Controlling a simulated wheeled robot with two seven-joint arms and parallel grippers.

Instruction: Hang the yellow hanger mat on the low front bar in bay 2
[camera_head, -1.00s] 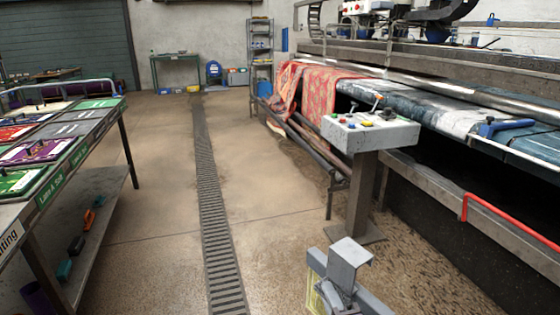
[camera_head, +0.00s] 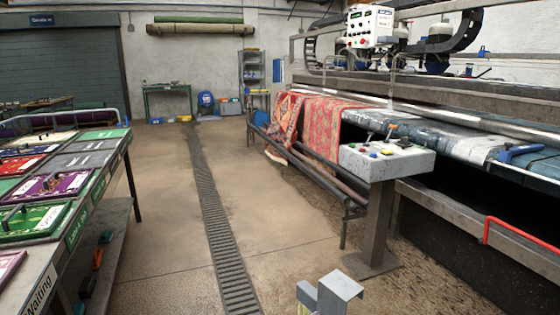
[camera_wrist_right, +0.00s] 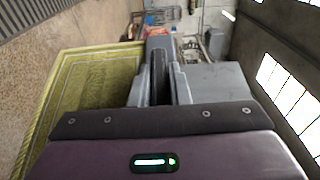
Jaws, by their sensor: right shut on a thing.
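The yellow hanger mat (camera_wrist_right: 95,85) fills the left of the right wrist view, with a pale patterned border; its lower part is hidden behind my wrist housing. My right gripper (camera_wrist_right: 159,72) is shut on it, with its two dark-faced fingers close together. In the head view the right gripper (camera_head: 328,296) shows at the bottom edge, over the floor, and the mat is almost wholly cut off below. My left gripper is not in view. I cannot make out a bay 2 label or tell which bar is its low front bar.
A table (camera_head: 124,165) with coloured mats stands at left. A control pedestal (camera_head: 385,165) stands at right before the rug machine, which has a red rail (camera_head: 520,238). Rolls and a red rug (camera_head: 320,122) lie beyond it. The floor along the drain (camera_head: 213,220) is clear.

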